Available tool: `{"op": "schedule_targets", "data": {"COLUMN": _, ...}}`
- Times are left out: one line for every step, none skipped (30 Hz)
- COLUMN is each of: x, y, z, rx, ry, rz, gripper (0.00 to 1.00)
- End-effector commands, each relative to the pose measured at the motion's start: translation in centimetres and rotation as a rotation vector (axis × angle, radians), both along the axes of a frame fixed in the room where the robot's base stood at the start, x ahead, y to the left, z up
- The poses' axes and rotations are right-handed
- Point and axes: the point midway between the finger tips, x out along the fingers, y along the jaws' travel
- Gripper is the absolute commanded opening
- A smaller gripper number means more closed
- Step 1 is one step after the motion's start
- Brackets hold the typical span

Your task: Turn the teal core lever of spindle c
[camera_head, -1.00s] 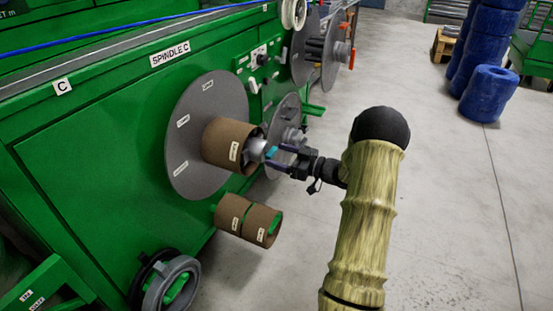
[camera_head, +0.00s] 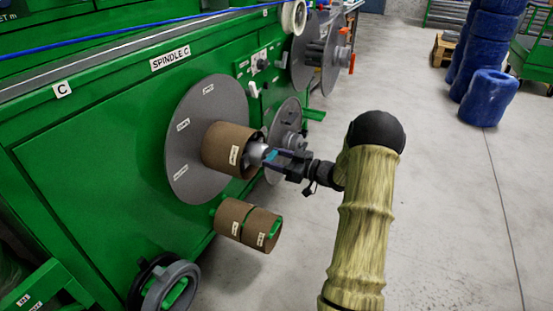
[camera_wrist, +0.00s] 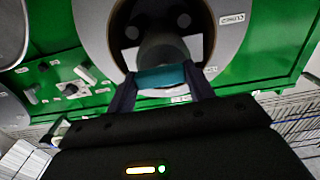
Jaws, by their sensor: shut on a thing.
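Spindle C carries a large grey disc (camera_head: 190,140) with a brown cardboard core (camera_head: 222,148) on its front. The teal core lever (camera_head: 270,155) is at the outer end of the spindle's grey hub (camera_head: 256,153). In the wrist view the teal lever (camera_wrist: 161,76) lies crosswise in front of the dark hub (camera_wrist: 163,48). My gripper (camera_head: 277,155) reaches in from the right. Its fingers (camera_wrist: 163,88) are shut on the lever, one at each end. The inside of the core is partly hidden by the hub.
Below the spindle, two brown cores (camera_head: 248,223) sit on a green peg. Another grey disc (camera_head: 284,140) stands just behind my gripper. A panel with knobs (camera_head: 258,65) is above it. Blue coils (camera_head: 487,97) stand at the back right.

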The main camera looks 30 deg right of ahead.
Motion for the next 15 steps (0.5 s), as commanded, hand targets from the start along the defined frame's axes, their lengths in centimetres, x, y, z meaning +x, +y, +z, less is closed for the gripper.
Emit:
{"op": "schedule_targets", "data": {"x": -0.02, "y": -0.07, "z": -0.04, "rx": -0.009, "ry": -0.006, "rz": -0.001, "gripper": 0.3}}
{"op": "schedule_targets", "data": {"x": -0.03, "y": -0.08, "z": -0.04, "rx": -0.016, "ry": -0.01, "rz": -0.001, "gripper": 0.3}}
{"op": "schedule_targets", "data": {"x": -0.03, "y": -0.09, "z": -0.04, "rx": -0.027, "ry": -0.019, "rz": -0.002, "gripper": 0.3}}
{"op": "schedule_targets", "data": {"x": -0.03, "y": -0.09, "z": -0.04, "rx": -0.037, "ry": -0.026, "rz": -0.002, "gripper": 0.3}}
{"op": "schedule_targets", "data": {"x": -0.04, "y": -0.1, "z": -0.04, "rx": -0.046, "ry": -0.034, "rz": -0.002, "gripper": 0.3}}
{"op": "schedule_targets", "data": {"x": -0.03, "y": -0.1, "z": -0.04, "rx": -0.063, "ry": -0.045, "rz": -0.002, "gripper": 0.3}}
{"op": "schedule_targets", "data": {"x": -0.03, "y": -0.1, "z": -0.03, "rx": -0.074, "ry": -0.054, "rz": -0.002, "gripper": 0.3}}
{"op": "schedule_targets", "data": {"x": -0.03, "y": -0.09, "z": -0.03, "rx": -0.089, "ry": -0.065, "rz": -0.002, "gripper": 0.3}}
{"op": "schedule_targets", "data": {"x": -0.03, "y": -0.07, "z": -0.01, "rx": -0.108, "ry": -0.081, "rz": -0.002, "gripper": 0.3}}
{"op": "schedule_targets", "data": {"x": -0.03, "y": -0.06, "z": 0.0, "rx": -0.124, "ry": -0.093, "rz": -0.001, "gripper": 0.3}}
{"op": "schedule_targets", "data": {"x": -0.03, "y": -0.05, "z": 0.01, "rx": -0.141, "ry": -0.107, "rz": -0.001, "gripper": 0.3}}
{"op": "schedule_targets", "data": {"x": -0.03, "y": -0.05, "z": 0.02, "rx": -0.164, "ry": -0.126, "rz": -0.001, "gripper": 0.3}}
{"op": "schedule_targets", "data": {"x": -0.04, "y": -0.05, "z": 0.02, "rx": -0.183, "ry": -0.141, "rz": -0.001, "gripper": 0.3}}
{"op": "schedule_targets", "data": {"x": -0.05, "y": -0.06, "z": 0.02, "rx": -0.204, "ry": -0.155, "rz": -0.001, "gripper": 0.3}}
{"op": "schedule_targets", "data": {"x": -0.05, "y": -0.08, "z": 0.02, "rx": -0.231, "ry": -0.177, "rz": -0.001, "gripper": 0.3}}
